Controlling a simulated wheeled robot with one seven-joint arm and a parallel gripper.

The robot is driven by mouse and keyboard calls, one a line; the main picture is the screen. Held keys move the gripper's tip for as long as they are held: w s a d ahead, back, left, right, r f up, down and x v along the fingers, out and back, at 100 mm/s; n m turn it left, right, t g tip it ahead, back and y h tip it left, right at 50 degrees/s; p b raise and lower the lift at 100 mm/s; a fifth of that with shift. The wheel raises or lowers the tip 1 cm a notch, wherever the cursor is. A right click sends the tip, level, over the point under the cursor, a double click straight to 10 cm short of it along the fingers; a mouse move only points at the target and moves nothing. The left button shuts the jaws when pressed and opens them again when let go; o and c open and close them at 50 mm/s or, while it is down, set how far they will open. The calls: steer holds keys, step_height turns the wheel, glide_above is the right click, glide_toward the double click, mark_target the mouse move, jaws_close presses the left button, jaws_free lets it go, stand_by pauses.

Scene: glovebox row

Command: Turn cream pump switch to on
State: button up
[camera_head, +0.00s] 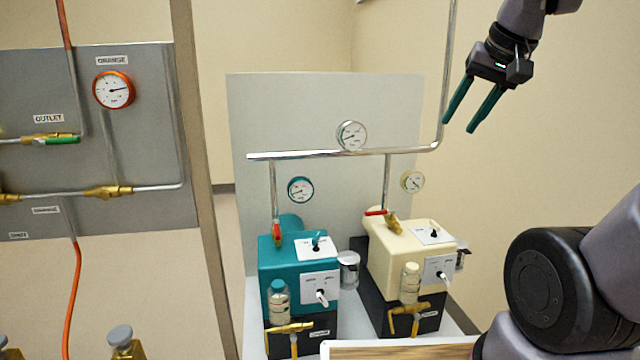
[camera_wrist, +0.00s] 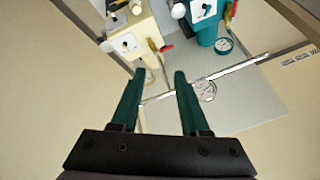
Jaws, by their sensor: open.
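The cream pump (camera_head: 385,254) stands right of the teal pump, on a dark base, and also shows at the top of the wrist view (camera_wrist: 143,24). Its top plate carries a small dark toggle (camera_head: 433,233), which shows in the wrist view too (camera_wrist: 125,45). Its front plate carries a pale lever (camera_head: 442,275). I cannot tell which of the two is the pump switch, nor read their labels. My gripper (camera_head: 458,126) is open and empty, above the cream pump and apart from it. Its two green fingers (camera_wrist: 159,74) spread in the wrist view.
The teal pump (camera_head: 283,263) stands left of the cream one. A metal pipe (camera_head: 320,154) with gauges runs behind both, before a grey back panel (camera_head: 290,110). A red-handled valve (camera_head: 376,212) rises beside the cream pump. A post (camera_head: 205,180) stands left. Air around my gripper is clear.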

steer(key=s, duration=0.4)
steer(key=n+g+h, duration=0.2)
steer(key=n+g, duration=0.4)
glide_above(433, 221)
step_height(433, 221, down, 24)
step_height(433, 221, down, 11)
steer(key=shift+s+r, duration=0.15)
steer(key=shift+r, duration=0.05)
jaws_close()
